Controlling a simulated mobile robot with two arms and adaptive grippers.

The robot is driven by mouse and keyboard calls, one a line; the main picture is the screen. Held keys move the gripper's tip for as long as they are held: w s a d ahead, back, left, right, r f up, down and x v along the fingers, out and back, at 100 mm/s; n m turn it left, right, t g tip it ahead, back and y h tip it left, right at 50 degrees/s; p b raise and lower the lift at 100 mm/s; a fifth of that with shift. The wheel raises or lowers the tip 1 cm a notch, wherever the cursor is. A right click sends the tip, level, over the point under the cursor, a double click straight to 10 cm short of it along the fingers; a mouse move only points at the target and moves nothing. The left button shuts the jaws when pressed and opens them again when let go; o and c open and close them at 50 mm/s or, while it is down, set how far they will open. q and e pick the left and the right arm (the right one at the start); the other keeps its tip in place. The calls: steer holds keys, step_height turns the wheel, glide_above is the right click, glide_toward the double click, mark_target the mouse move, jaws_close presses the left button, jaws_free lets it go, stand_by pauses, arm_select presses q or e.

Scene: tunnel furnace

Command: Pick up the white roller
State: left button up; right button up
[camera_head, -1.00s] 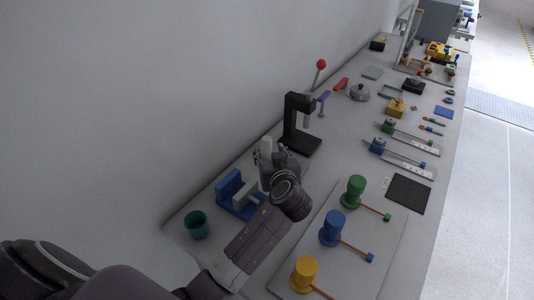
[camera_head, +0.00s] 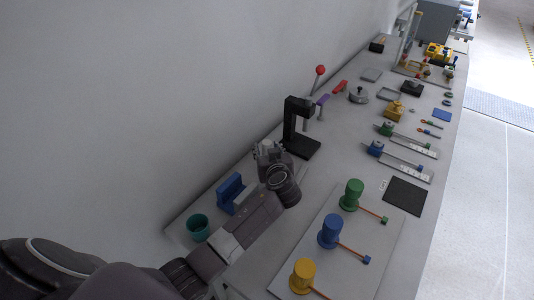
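My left gripper (camera_head: 267,152) is above the near left part of the workbench, just in front of the black press stand and past the blue block. Its fingers point away from the camera, and I cannot tell whether they are open or shut. No clear white roller shows now; a pale patch at the fingertips is too small to tell as roller or finger. The gripper and wrist may hide the roller. My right gripper is not in view.
The grey workbench (camera_head: 333,172) runs along the wall. A blue block fixture (camera_head: 229,187), a teal cup (camera_head: 197,227) and the black press stand (camera_head: 290,128) are near my arm. A board with green (camera_head: 352,193), blue (camera_head: 330,229) and yellow (camera_head: 303,272) pieces lies to the right.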

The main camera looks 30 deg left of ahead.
arm_select(q)
jaws_close()
